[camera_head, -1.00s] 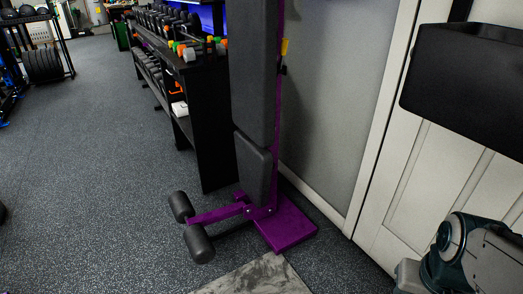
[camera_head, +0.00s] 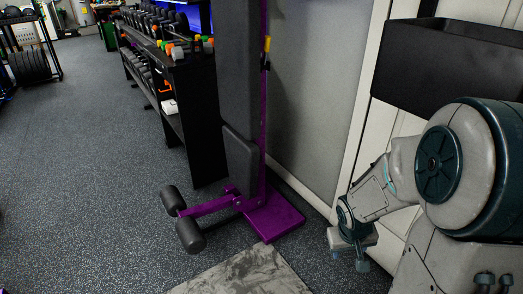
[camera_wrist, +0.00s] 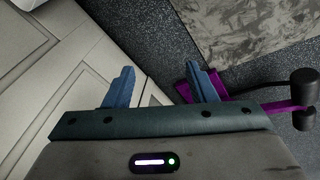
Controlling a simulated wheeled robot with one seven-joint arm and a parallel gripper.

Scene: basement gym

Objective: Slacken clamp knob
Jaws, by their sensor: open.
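A purple-framed bench with dark grey pads (camera_head: 240,160) stands upright on its purple base (camera_head: 275,215). A small yellow piece (camera_head: 267,43) sits on its upright post; I cannot tell whether it is the clamp knob. No other part clearly shows as a clamp knob. My gripper (camera_head: 349,262) hangs to the right of the bench base, by the white door, apart from the bench. In the wrist view my gripper (camera_wrist: 160,72) shows two blue fingers spread apart with nothing between them. The purple frame (camera_wrist: 215,85) shows behind the right finger.
A black dumbbell rack (camera_head: 190,100) stands behind the bench at the left. A black box (camera_head: 450,60) is at the upper right before the white door. A grey marbled tile (camera_head: 240,275) lies in front. The floor at the left is clear.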

